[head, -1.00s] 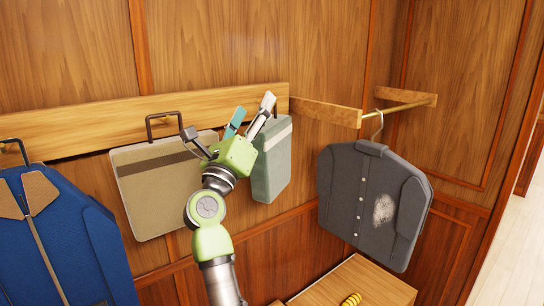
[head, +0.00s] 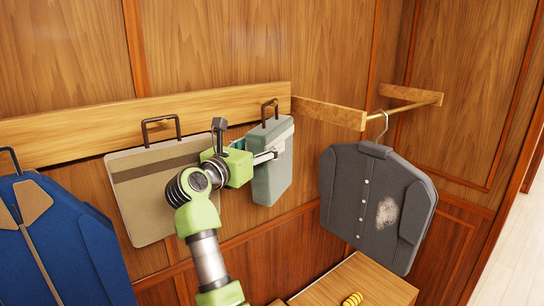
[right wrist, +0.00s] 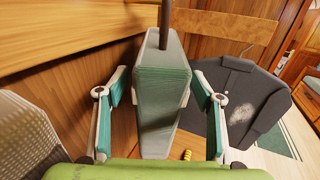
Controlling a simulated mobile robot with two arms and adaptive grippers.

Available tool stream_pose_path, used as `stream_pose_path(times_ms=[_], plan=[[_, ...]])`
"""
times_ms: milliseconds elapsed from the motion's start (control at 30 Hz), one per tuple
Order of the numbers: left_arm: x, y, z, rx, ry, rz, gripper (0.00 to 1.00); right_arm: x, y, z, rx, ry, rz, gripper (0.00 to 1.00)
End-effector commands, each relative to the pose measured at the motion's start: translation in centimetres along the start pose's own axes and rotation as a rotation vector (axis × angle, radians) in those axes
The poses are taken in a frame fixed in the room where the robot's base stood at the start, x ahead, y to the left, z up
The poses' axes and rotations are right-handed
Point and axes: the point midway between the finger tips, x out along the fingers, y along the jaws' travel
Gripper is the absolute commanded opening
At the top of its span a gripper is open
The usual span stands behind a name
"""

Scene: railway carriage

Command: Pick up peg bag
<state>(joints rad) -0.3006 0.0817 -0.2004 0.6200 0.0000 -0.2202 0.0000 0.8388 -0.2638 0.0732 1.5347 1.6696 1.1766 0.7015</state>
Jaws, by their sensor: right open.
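A grey-green bag (head: 272,178) hangs by a dark handle (head: 270,110) near the right end of the wall rail. A beige bag (head: 150,205) with a dark band hangs to its left. I cannot tell from the pictures which one is called the peg bag. My right gripper (head: 262,150) is at the upper part of the grey-green bag. In the right wrist view, the open fingers (right wrist: 161,100) stand on either side of the grey-green bag (right wrist: 160,120), with gaps visible toward both fingers. My left gripper is not in view.
The wooden rail (head: 60,137) runs along the wall behind the bags. A blue jacket (head: 70,245) hangs at left. A dark grey jacket (head: 375,205) hangs on a bracket at right. A wooden box top (head: 355,285) with a yellow striped thing (head: 352,299) lies below.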

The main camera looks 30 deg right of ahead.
Motion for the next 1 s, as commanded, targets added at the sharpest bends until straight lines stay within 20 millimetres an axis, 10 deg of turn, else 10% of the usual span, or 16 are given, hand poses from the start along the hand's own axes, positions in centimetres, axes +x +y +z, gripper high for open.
stream_pose_path(times_ms=[767,1000], plan=[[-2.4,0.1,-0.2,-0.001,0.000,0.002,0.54,6.1,0.1,0.1,0.000,0.000,0.002,0.61],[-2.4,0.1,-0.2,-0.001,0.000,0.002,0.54,6.1,0.1,0.1,0.000,0.000,0.002,0.07]])
